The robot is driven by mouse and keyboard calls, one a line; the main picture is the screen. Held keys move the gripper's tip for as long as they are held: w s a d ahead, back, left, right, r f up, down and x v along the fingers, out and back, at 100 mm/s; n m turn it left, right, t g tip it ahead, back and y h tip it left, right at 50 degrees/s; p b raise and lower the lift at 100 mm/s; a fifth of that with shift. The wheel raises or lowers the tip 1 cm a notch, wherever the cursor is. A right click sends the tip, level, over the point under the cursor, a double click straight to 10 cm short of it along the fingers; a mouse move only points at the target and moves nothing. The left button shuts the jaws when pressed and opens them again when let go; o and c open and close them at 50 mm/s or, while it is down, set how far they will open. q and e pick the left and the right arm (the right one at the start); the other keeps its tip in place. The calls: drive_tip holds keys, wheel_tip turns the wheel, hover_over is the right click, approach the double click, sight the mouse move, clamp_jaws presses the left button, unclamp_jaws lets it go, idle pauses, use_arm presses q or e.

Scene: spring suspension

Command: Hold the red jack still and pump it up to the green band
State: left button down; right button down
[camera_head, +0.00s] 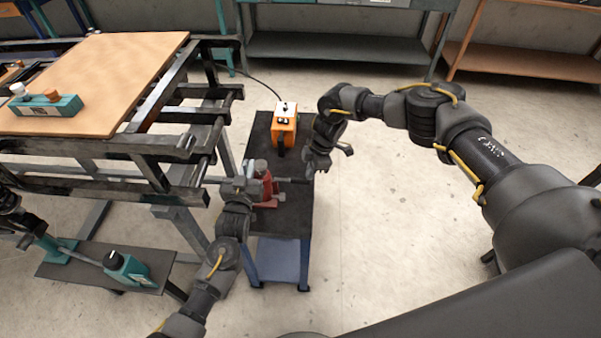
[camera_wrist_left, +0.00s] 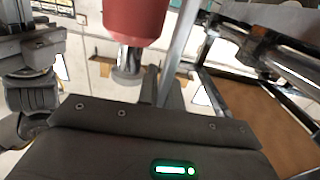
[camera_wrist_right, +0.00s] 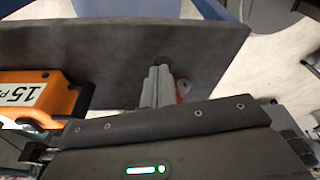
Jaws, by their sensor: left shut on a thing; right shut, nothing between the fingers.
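The red jack (camera_head: 268,188) stands on a dark narrow bench, partly hidden by my left gripper (camera_head: 250,186). That gripper is shut on the jack from the left; the exact contact is hard to see. The jack's red body (camera_wrist_left: 135,18) fills the top of the left wrist view, with a bright metal part beyond it. My right gripper (camera_head: 316,166) is shut and empty at the bench's right edge, right of the jack. In the right wrist view a little red (camera_wrist_right: 183,88) shows beside its fingers (camera_wrist_right: 156,86). I cannot make out the green band.
An orange box (camera_head: 284,129) with a white top and a cable stands behind the jack on the dark bench (camera_head: 262,128). A black frame with a wooden board (camera_head: 105,70) is close on the left. The floor to the right is clear.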

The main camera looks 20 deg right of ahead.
use_arm(q)
drive_tip(key=shift+d, duration=0.15)
use_arm(e)
drive_tip(key=shift+s+d, duration=0.2)
drive_tip(key=shift+d, duration=0.5)
drive_tip(key=v, duration=1.2)
drive_tip(key=shift+a, duration=0.15)
drive_tip(key=shift+r, duration=0.1)
use_arm(q)
drive_tip(key=c, duration=1.5)
unclamp_jaws()
drive_tip(key=shift+s, duration=0.1)
